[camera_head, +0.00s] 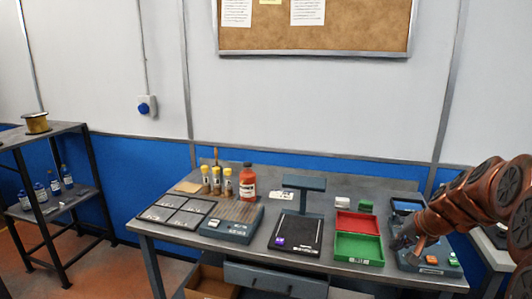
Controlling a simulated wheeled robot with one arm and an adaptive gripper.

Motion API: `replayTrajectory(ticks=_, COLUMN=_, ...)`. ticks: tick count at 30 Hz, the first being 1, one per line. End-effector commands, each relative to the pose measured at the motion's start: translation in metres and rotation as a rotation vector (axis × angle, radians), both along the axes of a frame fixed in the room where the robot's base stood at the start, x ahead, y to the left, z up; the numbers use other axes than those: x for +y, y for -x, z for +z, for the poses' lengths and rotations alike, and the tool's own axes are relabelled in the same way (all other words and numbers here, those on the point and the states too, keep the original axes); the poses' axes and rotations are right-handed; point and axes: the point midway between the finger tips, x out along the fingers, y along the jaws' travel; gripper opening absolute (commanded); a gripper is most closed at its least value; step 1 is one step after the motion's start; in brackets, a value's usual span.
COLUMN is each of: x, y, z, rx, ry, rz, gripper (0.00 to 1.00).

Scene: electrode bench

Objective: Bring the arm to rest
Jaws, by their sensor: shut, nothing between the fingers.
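My arm (472,202) reaches in from the right edge, its reddish-brown links hanging over the right end of the grey bench (330,185). My gripper (407,243) is at its lower end, shut and empty, just above or in front of a blue-grey device (408,258) with an orange button (431,260) and a green button (453,261). I cannot tell whether the fingertips touch the device. The arm hides part of the bench's right end.
Left of my gripper are a green tray (359,247), a red tray (357,222) and a black plate with a post (296,233). A red bottle (247,184) and yellow-capped vials (216,182) stand further left. A shelf (40,137) is at far left.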

Motion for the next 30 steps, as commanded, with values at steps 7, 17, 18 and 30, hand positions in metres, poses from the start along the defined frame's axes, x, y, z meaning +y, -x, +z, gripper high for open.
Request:
replayTrajectory(ticks=7, x=0.112, y=0.072, z=0.017, rx=0.162, ry=0.022, rz=0.222, gripper=0.0)
replayTrajectory(ticks=17, x=0.193, y=0.203, z=0.025, rx=0.395, ry=0.105, rz=0.459, gripper=0.0)
replayTrajectory(ticks=18, x=0.199, y=0.219, z=0.026, rx=0.421, ry=0.118, rz=0.483, gripper=0.0)
replayTrajectory(ticks=30, x=0.204, y=0.344, z=0.028, rx=0.634, ry=0.242, rz=0.629, gripper=0.0)
